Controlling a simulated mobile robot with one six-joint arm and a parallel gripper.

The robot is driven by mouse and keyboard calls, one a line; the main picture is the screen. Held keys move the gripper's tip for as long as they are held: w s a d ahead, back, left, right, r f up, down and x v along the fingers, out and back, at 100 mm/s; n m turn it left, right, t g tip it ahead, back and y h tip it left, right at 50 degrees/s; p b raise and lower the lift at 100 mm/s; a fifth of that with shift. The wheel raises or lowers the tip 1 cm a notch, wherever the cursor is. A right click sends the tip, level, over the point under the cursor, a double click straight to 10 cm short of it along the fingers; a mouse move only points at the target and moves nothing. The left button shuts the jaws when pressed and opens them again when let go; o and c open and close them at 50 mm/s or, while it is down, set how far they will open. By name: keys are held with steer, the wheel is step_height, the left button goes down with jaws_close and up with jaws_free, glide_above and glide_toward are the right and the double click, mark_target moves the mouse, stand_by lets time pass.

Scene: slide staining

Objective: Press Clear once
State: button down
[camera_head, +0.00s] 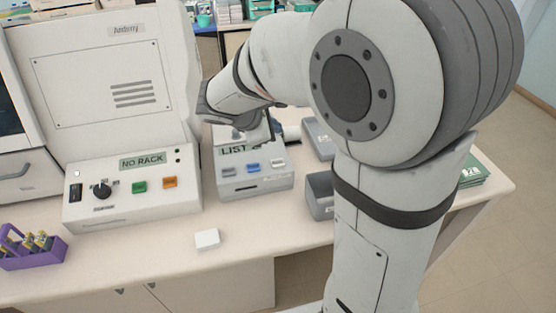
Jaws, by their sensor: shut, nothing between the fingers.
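A small light-grey device (254,184) stands on the bench with a green display reading LIST (233,149). Its front panel has a left grey button (229,172), a middle blue button (253,167) and a right grey button (277,163). Their labels are too small to read, so I cannot tell which is Clear. My gripper (268,126) is shut and empty at the device's upper back part, behind the button row. My wrist hides part of it and of the device's top. I cannot tell whether it touches the device.
A larger panel reading NO RACK (142,161) stands left, with a black knob (102,189), green button (139,187) and orange button (170,182). A purple rack (36,257) and white block (207,239) sit in front. Grey bins (319,194) stand right, close to my arm.

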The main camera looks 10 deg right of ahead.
mark_target(275, 164)
steer(key=shift+f+b, duration=3.4)
steer(key=shift+f, duration=1)
steer(key=shift+f, duration=0.1)
steer(key=shift+f+b, duration=0.3)
steer(key=shift+b, duration=0.15)
steer(key=shift+f+b, duration=0.35)
steer(key=shift+r, duration=0.1)
steer(key=shift+r+p, duration=0.6)
steer(key=shift+r, duration=0.1)
step_height(275, 164, up, 5)
steer(key=p, duration=0.4)
